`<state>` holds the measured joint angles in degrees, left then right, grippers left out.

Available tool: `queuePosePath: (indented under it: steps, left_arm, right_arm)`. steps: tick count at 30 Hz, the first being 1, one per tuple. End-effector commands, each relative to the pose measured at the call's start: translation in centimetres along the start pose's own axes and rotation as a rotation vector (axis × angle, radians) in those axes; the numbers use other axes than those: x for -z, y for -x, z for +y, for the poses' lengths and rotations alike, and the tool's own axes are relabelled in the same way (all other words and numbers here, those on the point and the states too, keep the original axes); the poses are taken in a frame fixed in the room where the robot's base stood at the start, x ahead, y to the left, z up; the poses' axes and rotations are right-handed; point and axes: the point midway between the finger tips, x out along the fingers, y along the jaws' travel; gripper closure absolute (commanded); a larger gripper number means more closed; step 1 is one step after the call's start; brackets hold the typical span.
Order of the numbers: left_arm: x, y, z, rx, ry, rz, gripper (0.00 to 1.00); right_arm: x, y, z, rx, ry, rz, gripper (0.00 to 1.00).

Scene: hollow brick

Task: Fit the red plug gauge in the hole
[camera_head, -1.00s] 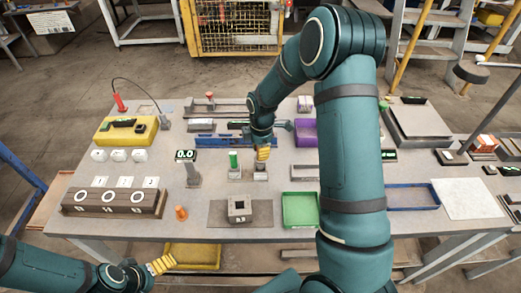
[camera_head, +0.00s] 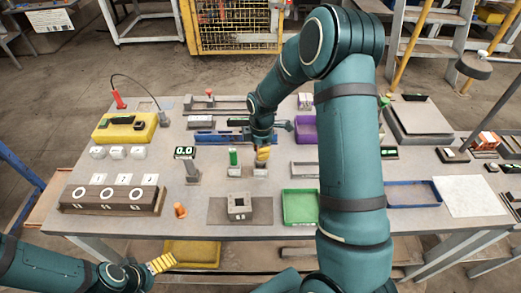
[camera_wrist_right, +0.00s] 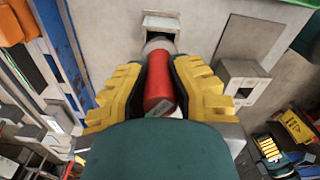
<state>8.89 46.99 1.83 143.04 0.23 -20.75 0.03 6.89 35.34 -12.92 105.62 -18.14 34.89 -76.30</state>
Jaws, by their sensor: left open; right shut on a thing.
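My right gripper (camera_head: 263,155) is shut on the red plug gauge (camera_wrist_right: 158,85), which lies between its yellow fingers in the right wrist view. The gauge's grey metal end points toward a small grey stand (camera_wrist_right: 161,25); I cannot tell whether they touch. The hollow brick (camera_head: 239,207), a grey block with a square hole in its top, sits on a flat grey plate (camera_head: 217,215), nearer than the right gripper. It also shows in the right wrist view (camera_wrist_right: 242,85), to the right of the gauge. My left gripper (camera_head: 163,263) is open and empty off the table's front left edge.
A green gauge (camera_head: 233,157) stands upright just left of my right gripper. A green tray (camera_head: 300,207) lies right of the plate. A brown block with white rings (camera_head: 110,199) and a small orange piece (camera_head: 180,210) are on the left.

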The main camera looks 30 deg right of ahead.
Motion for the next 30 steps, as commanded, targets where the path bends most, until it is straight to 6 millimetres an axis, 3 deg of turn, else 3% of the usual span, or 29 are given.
queuePosePath:
  steps: [30]
  left_arm:
    - [-0.2,-1.2,-0.5,0.0,0.0,0.0,0.0]
  right_arm:
    - [0.0,-1.7,0.0,-0.001,0.0,0.0,1.0]
